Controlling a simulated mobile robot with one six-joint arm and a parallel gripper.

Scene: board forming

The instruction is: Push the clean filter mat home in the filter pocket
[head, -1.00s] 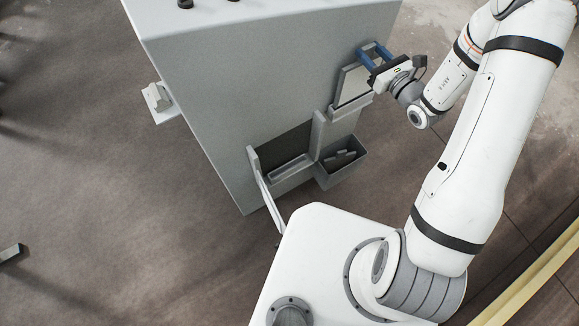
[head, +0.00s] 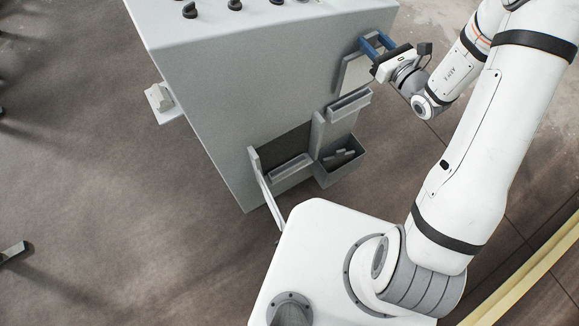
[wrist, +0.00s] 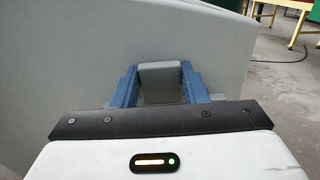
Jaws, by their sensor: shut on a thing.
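My gripper (head: 376,43), with blue fingers, is shut on the top of the clean filter mat (head: 358,74), a pale flat panel held upright beside the cabinet's right face. In the wrist view, a grey block-like end of the mat (wrist: 160,72) sits between the two blue fingers. The mat's lower edge is just above a narrow grey holder (head: 349,106) on that face. The filter pocket seems to be the dark opening (head: 286,150) low on the cabinet, with a grey ledge across its lower part. The pocket's inside is mostly hidden in shadow.
The big grey cabinet (head: 215,100) has black knobs on top. A flap (head: 263,182) stands open left of the opening. A grey bin (head: 340,165) with small pieces hangs to its right. An upright post (head: 318,135) stands between them. My white base is close in front.

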